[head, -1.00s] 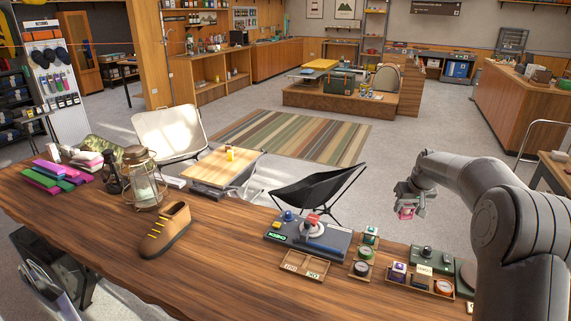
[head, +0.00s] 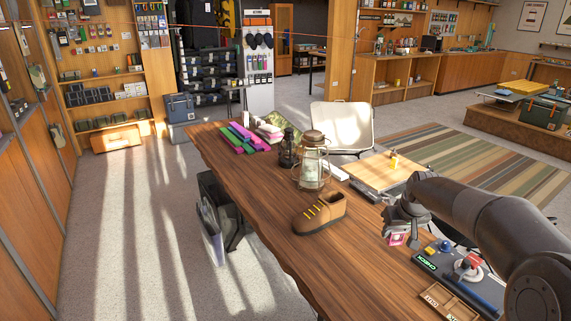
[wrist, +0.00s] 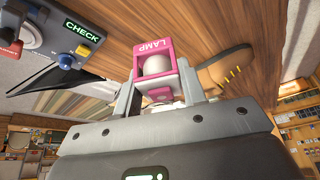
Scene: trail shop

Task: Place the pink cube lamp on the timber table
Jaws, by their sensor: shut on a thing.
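My gripper (head: 397,232) is shut on the pink cube lamp (head: 396,239) and holds it above the near right part of the timber table (head: 270,225), beside the check device. In the wrist view the pink cube lamp (wrist: 158,62) sits between the two fingers (wrist: 158,95), its face marked LAMP and a round white bulb inside. The timber table (wrist: 210,20) fills the upper part of that view behind the lamp. The gap between lamp and table top is hard to judge.
A brown shoe (head: 319,213), a lantern (head: 313,165), a smaller dark lantern (head: 287,150) and pink and green bars (head: 243,138) stand on the table. The check device (head: 455,270) and a wooden tray (head: 447,301) lie at the right. The table's front left part is bare.

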